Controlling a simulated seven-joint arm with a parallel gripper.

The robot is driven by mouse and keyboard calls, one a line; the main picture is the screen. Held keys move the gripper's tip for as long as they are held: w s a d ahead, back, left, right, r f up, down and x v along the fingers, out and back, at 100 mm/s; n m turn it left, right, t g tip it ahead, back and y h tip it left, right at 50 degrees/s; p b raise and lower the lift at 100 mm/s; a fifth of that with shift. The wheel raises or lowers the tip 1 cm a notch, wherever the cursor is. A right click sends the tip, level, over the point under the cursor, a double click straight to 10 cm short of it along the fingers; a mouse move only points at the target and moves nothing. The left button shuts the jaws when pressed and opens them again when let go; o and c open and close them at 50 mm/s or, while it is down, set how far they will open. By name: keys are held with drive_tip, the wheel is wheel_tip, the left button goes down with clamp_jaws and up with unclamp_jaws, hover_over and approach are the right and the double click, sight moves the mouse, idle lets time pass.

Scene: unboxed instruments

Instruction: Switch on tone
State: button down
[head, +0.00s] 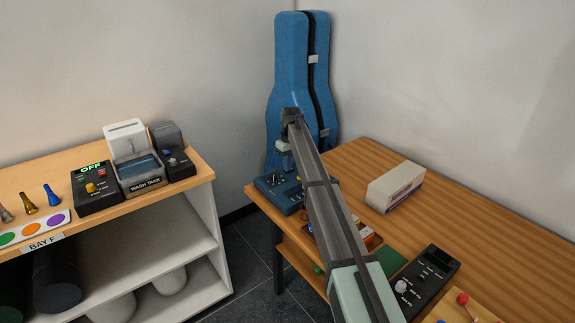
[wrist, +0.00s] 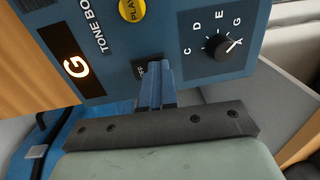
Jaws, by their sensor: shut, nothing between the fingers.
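The blue tone box (wrist: 185,85) fills the upper part of the wrist view, and in the head view (head: 267,186) it sits at the table's far left corner.
A blue instrument case (head: 290,75) stands behind the box. A white carton (head: 395,187) and a black device with a white knob (head: 430,280) are on the table. A shelf unit with a wash tank (head: 140,172) stands to the left, across a floor gap.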

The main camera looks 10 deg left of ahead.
drive_tip(key=shift+w+d, duration=0.1)
drive_tip(key=shift+d, duration=0.05)
drive_tip(key=shift+w+d+r, duration=0.1)
drive_tip(key=shift+w+d, duration=0.3)
wheel_tip(320, 180, up, 14)
drive_tip(key=w+d, duration=0.1)
idle(0.7)
drive_tip(key=shift+w+d, duration=0.1)
drive_tip(key=shift+s+a, duration=0.5)
